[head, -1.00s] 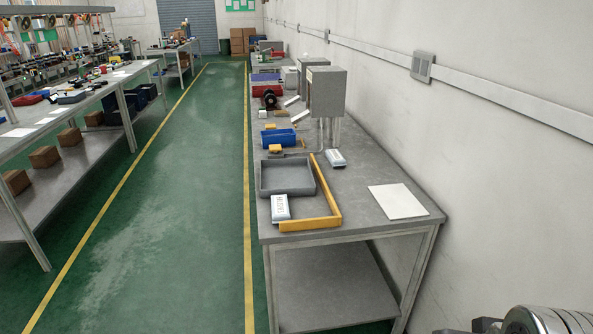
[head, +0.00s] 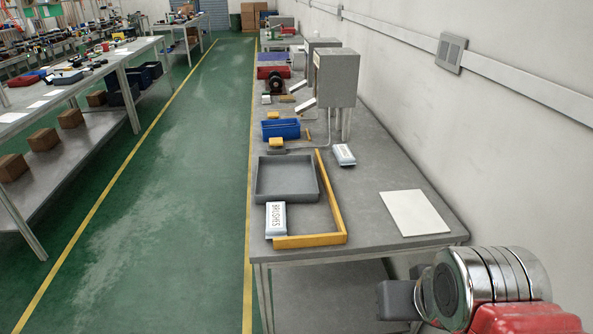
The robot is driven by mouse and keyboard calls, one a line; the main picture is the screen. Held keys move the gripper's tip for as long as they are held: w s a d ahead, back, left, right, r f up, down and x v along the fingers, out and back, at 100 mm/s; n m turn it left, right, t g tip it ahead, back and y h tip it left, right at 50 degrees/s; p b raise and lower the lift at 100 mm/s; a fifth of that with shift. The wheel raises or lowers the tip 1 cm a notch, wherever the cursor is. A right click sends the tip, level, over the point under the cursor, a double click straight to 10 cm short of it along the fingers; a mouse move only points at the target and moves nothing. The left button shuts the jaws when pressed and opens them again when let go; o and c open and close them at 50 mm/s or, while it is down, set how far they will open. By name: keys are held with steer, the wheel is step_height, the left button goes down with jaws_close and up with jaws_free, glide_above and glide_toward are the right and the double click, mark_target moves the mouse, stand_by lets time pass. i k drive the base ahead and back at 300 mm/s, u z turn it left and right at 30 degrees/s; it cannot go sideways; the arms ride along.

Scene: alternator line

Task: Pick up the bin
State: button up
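A shallow grey bin (head: 286,180) lies on the right-hand workbench, upright and seemingly empty. It sits inside the corner of a yellow L-shaped edge (head: 312,240). A smaller blue bin (head: 281,130) stands farther back on the bench. Part of my arm, with silver rings and a red piece, shows at the lower right. My gripper's fingertips are not visible, so its state does not show.
The workbench (head: 365,222) runs along the right wall. A white sheet (head: 415,213) lies at its front right. The green floor aisle (head: 190,190) on the left is clear.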

mark_target(288, 128)
steer(key=u, duration=0.25)
steer(key=i, duration=1)
steer(key=u, duration=0.05)
